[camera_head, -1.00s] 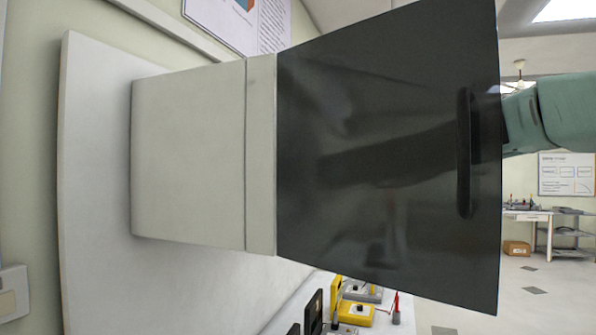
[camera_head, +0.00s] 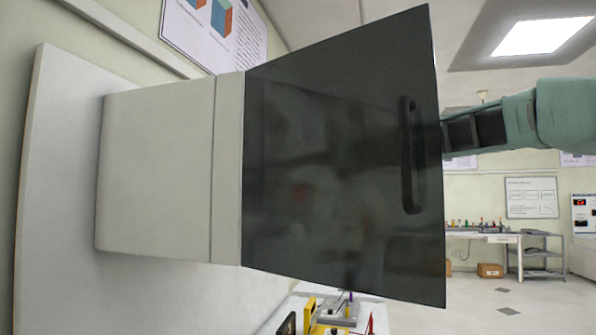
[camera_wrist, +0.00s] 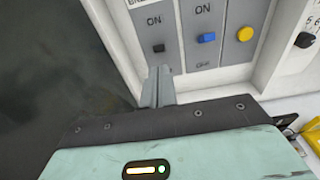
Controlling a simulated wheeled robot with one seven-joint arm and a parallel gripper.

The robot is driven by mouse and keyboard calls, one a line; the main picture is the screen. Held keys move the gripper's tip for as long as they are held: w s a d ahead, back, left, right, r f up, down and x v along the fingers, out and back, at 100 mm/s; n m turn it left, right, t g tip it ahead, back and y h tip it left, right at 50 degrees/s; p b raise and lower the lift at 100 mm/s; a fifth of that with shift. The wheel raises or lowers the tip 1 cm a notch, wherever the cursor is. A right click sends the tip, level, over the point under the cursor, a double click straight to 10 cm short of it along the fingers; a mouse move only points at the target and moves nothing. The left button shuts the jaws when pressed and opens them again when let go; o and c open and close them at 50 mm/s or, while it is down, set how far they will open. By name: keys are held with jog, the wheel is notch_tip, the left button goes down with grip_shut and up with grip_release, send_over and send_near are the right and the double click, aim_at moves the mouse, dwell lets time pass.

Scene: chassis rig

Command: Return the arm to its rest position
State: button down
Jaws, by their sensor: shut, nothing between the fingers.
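In the head view my teal and black arm (camera_head: 565,113) comes in from the right and passes behind the dark panel, so my gripper is hidden there. In the wrist view my gripper (camera_wrist: 159,84) is shut and empty. Its fingers are in front of a light panel (camera_wrist: 268,75) with a black switch (camera_wrist: 158,47), a blue switch (camera_wrist: 207,38) and a yellow button (camera_wrist: 244,33). The fingertips appear just below the black switch; I cannot tell whether they touch anything.
A pale box (camera_head: 155,170) on the wall carries the dark glossy panel (camera_head: 330,190) with a black handle (camera_head: 408,155). A bench (camera_head: 340,310) with devices lies below. Open floor (camera_head: 470,300) lies at right, with a far table (camera_head: 490,237).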

dwell(0.4)
jog(key=s+d+f+n+h, duration=0.2)
jog(key=d+f+n+h, duration=0.15)
jog(key=f, duration=0.65)
jog(key=s+d+f+n+g+h, duration=0.1)
jog(key=s+d+f+n+h, duration=0.3)
jog(key=f, duration=0.6)
jog(key=d+f+n+h, duration=0.25)
jog(key=d+f, duration=0.25)
jog(key=f, duration=0.5)
jog(key=s+d+f+n+g+h, duration=0.1)
jog(key=s+d+f+n+h, duration=0.2)
jog(key=s+d+f+n, duration=0.55)
jog(key=s+d+f+n+g+h, duration=0.1)
jog(key=s+d+f+n+h, duration=0.25)
jog(key=s+d+f, duration=0.55)
jog(key=s+a+f+n+g+b, duration=0.1)
jog(key=s+a+n+b, duration=0.2)
jog(key=s+a, duration=0.4)
jog(key=s+a+n+g+y+b, duration=0.1)
jog(key=s+a+n+b, duration=0.2)
jog(key=s+a, duration=0.4)
jog(key=a+n, duration=0.1)
jog(key=a, duration=0.6)
jog(key=shift+s+a+f+n+g, duration=0.25)
jog(key=shift+f+n+g, duration=0.15)
